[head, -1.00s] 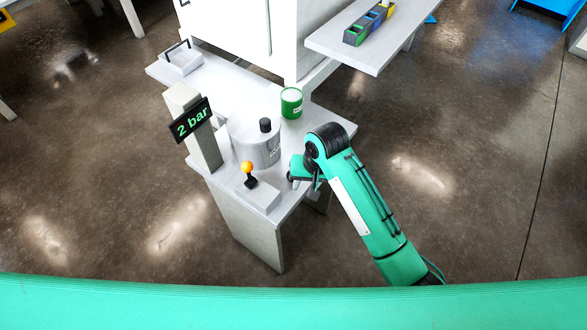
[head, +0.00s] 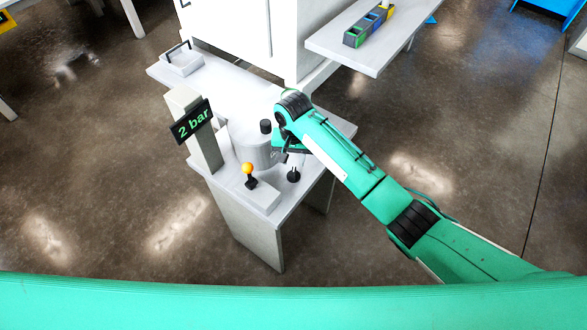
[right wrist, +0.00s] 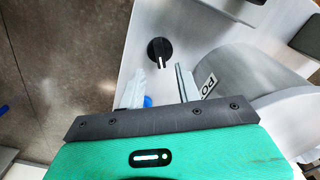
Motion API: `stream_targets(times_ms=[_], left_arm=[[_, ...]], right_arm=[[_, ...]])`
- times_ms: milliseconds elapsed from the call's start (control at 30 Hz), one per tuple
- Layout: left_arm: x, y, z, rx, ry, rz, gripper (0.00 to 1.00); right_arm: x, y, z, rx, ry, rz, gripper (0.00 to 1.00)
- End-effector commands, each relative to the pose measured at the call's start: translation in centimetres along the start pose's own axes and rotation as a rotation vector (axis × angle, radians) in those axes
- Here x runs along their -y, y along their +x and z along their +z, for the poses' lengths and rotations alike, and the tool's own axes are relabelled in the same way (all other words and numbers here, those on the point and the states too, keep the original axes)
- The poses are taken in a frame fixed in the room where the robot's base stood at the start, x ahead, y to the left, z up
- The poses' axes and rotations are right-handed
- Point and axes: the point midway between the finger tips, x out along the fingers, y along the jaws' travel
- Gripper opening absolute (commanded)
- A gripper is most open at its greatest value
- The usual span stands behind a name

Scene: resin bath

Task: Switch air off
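A round black knob (head: 293,176) with a white mark sits on the grey bench top near its right front edge. It also shows in the right wrist view (right wrist: 159,48), just beyond the fingertips. A display reading "2 bar" (head: 193,122) stands on a grey post at the left. A lever with an orange ball (head: 247,169) rises from a small box beside the knob. My right gripper (right wrist: 160,69) is open and empty, its two fingers apart, close to the knob but not around it. My left gripper is not in view.
A grey metal pot (head: 257,153) with a black-knobbed top stands behind the lever; its side is close to my right fingers in the wrist view. A white tray (head: 182,62) sits at the bench's far end. A shelf (head: 365,58) carries a coloured rack (head: 369,25).

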Motion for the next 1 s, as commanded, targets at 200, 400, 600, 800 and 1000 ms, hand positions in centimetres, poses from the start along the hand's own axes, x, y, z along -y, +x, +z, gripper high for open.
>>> stream_targets(times_ms=[200, 400, 600, 800, 1000], left_arm=[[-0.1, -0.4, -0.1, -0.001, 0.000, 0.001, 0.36], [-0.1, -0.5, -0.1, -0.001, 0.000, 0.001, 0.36], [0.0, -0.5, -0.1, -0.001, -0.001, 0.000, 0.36], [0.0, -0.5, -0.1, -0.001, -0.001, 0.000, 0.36], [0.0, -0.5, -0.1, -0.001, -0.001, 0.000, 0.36]], right_arm=[[-0.1, 4.1, 0.1, 0.001, 0.001, 0.002, 0.34], [-0.1, 6.1, 0.0, 0.000, -0.001, 0.001, 0.34], [0.0, 6.5, 0.0, -0.001, -0.001, 0.000, 0.34], [0.0, 6.5, 0.0, -0.001, -0.001, 0.000, 0.24], [0.0, 6.5, 0.0, -0.001, -0.001, 0.000, 0.00]])
